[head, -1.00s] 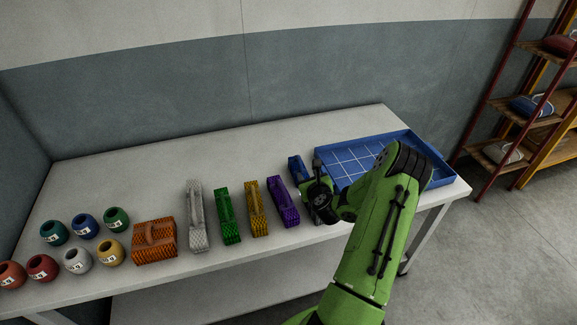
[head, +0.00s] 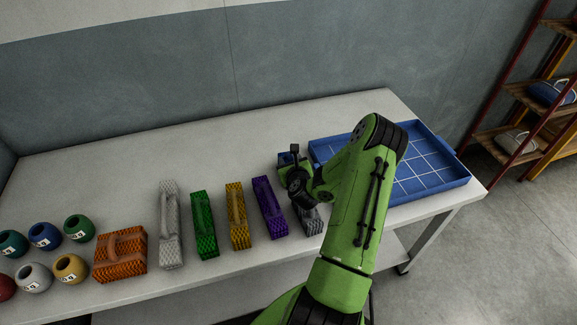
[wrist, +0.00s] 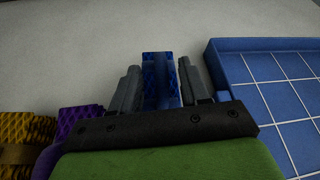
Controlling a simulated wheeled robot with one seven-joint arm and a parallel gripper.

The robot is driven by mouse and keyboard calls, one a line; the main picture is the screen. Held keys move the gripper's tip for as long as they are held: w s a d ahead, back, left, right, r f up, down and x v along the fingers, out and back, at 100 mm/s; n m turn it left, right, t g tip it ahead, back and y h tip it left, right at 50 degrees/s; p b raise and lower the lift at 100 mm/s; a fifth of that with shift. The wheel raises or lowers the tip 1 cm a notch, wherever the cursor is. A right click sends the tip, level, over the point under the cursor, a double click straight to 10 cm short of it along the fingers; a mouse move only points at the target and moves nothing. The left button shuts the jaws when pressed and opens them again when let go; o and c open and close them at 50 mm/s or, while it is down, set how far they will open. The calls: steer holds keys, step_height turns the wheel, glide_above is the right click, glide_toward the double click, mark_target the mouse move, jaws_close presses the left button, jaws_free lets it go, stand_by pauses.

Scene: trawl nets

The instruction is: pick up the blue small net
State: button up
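The blue small net (head: 285,159) lies on the white table, left of the blue tray. My arm partly hides it in the head view. In the wrist view the blue net (wrist: 159,80) stands between the two grey fingers of my gripper (wrist: 158,68). The fingers are apart, with a gap showing on each side of the net. In the head view my gripper (head: 297,165) is at the blue net, and its fingertips are hard to make out.
The blue gridded tray (head: 432,188) is close on the right. The purple net (head: 268,208) is close on the left, with yellow, green, white and orange nets beyond. A grey textured piece (head: 309,219) lies nearer me. Several labelled pots (head: 70,268) stand far left. The table's back is clear.

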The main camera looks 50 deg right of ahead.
steer(key=shift+s+a+r, duration=0.25)
steer(key=shift+c, duration=1.1)
steer(key=shift+w+d+f, duration=0.2)
steer(key=shift+d+f, duration=0.05)
steer(key=shift+d, duration=0.1)
jaws_close()
steer(key=shift+s+a, duration=0.1)
steer(key=shift+r, duration=0.15)
step_height(320, 180, up, 10)
steer(key=p, duration=0.6)
